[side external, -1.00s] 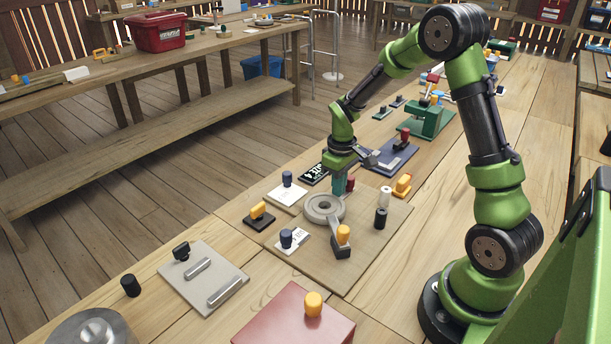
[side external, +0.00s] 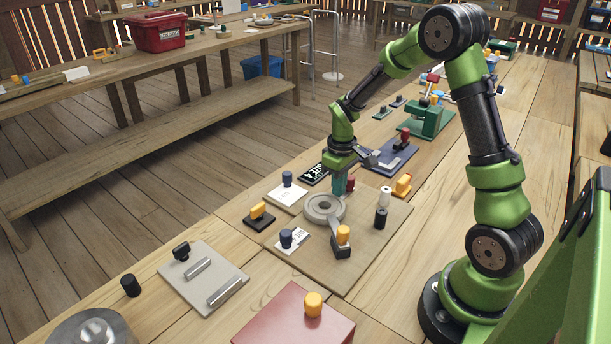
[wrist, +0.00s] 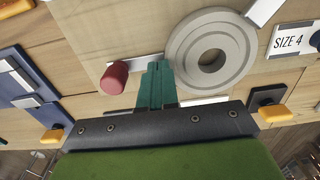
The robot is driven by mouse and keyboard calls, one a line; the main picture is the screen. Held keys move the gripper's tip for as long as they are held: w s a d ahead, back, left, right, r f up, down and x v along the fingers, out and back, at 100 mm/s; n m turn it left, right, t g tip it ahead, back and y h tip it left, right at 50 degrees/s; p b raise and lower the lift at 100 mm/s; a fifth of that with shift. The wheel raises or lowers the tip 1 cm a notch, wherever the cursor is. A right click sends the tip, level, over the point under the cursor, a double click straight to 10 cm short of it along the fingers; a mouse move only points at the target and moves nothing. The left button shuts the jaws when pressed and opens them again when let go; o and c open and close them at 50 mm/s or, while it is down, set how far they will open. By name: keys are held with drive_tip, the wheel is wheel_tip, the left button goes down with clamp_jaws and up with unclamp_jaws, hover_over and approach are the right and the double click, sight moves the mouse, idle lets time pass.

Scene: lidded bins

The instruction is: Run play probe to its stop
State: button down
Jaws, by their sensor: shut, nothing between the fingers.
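A grey ring (side external: 313,211) lies on a tan board (side external: 372,258); it also shows in the wrist view (wrist: 185,52). A red knob (side external: 351,184) stands beyond it, and in the wrist view the red knob (wrist: 115,77) sits at the end of a pale bar that runs toward the ring. A yellow knob (side external: 343,232) on a dark block sits at an arm on the ring's near side. I cannot tell which part is the play probe. My gripper (side external: 339,191) is shut, its teal fingers (wrist: 158,66) low between red knob and ring. Contact with either is unclear.
A black-and-white post (side external: 382,208) stands right of the ring. A blue fixture (side external: 393,157) and a yellow-handled piece (side external: 402,185) are behind. The board's near right is clear.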

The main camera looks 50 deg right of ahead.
sight(352, 176)
drive_tip(key=shift+d, duration=0.35)
drive_tip(key=shift+d, duration=2.7)
drive_tip(key=shift+a+r, duration=0.1)
drive_tip(key=shift+a, duration=0.75)
drive_tip(key=shift+r, duration=3.45)
drive_tip(key=shift+s+a+f+m, duration=0.15)
drive_tip(key=shift+f+m, duration=0.1)
drive_tip(key=shift+m, duration=0.25)
drive_tip(key=s+a+r+m+t+y, duration=0.1)
drive_tip(key=s+a+r+t, duration=0.2)
drive_tip(key=s+a+r, duration=0.4)
drive_tip(key=s+a+r+m+t+y, duration=0.1)
drive_tip(key=s+a+r+t, duration=0.3)
drive_tip(key=a, duration=0.9)
wheel_tip(352, 176, up, 4)
drive_tip(key=s+m, duration=0.1)
drive_tip(key=s, duration=0.1)
drive_tip(key=shift+s+a+f, duration=0.15)
drive_tip(key=shift+s+f, duration=0.1)
drive_tip(key=shift+s, duration=0.1)
